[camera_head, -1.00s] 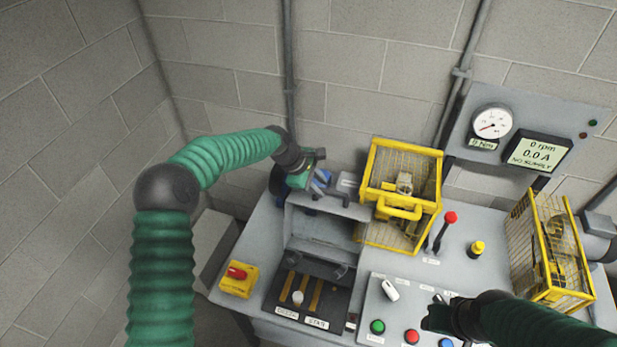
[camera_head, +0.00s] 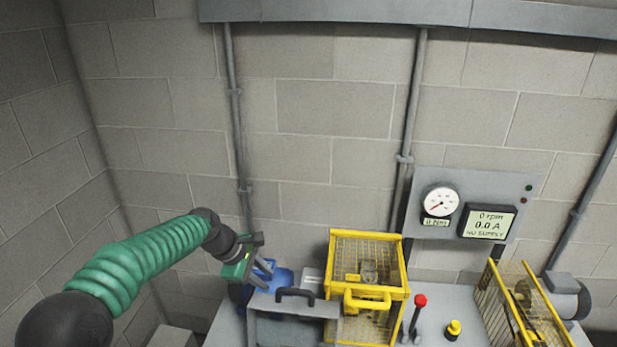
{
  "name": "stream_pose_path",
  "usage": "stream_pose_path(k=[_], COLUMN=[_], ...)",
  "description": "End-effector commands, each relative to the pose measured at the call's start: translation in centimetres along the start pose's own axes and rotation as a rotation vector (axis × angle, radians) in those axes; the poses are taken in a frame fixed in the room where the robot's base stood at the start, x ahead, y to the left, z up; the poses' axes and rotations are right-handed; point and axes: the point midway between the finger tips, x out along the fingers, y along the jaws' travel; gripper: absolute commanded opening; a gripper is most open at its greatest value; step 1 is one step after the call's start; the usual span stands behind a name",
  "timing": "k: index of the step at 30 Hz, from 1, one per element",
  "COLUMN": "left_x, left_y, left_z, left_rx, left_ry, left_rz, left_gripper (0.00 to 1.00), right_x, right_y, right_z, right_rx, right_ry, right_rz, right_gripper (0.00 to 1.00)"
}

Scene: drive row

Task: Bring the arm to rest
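My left arm, in green ribbed sleeving, comes in from the lower left. My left gripper (camera_head: 265,269) is at the left end of the bench, above and in front of a blue machine part (camera_head: 274,284). Its two grey fingers appear apart with nothing between them. Whether the fingers touch the blue part, I cannot tell. My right arm and gripper are out of the picture.
A grey cover with a dark handle (camera_head: 295,293) and a yellow mesh guard (camera_head: 366,237) stand right of the gripper. Further right are a red-knobbed lever (camera_head: 420,301), a yellow button (camera_head: 453,327), a second yellow guard (camera_head: 533,312) and a gauge panel (camera_head: 421,181).

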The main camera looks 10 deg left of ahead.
Motion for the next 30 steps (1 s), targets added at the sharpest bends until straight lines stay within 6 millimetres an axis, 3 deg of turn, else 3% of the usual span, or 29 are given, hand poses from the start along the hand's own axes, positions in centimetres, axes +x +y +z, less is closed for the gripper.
stream_pose_path(k=[2, 5, 6, 12, 15, 19, 30], left_x=[2.3, 4.8, 5.4, 6.0, 5.9, 5.8, 5.7], left_y=[-3.2, -9.7, -12.7, -26.7, -31.0, -32.9, -33.0], left_z=[0.9, 1.3, 1.1, -0.3, -0.6, -0.7, -0.6], left_rx=[0.159, 0.476, 0.616, 1.188, 1.346, 1.426, 1.427], left_ry=[0.048, 0.134, 0.165, 0.223, 0.214, 0.204, 0.202], left_rz=[-0.048, -0.137, -0.176, -0.329, -0.363, -0.377, -0.38], left_gripper=[0.27, 0.27, 0.27, 0.27, 0.27, 0.27, 0.27], right_x=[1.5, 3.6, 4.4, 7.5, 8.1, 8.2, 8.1], right_y=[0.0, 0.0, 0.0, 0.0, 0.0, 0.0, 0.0], right_z=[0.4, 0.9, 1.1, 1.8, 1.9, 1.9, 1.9], right_rx=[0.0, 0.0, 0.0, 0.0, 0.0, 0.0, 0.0], right_ry=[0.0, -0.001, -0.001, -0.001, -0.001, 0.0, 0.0], right_rz=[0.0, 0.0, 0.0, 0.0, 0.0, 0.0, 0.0], right_gripper=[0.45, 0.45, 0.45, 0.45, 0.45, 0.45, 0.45])
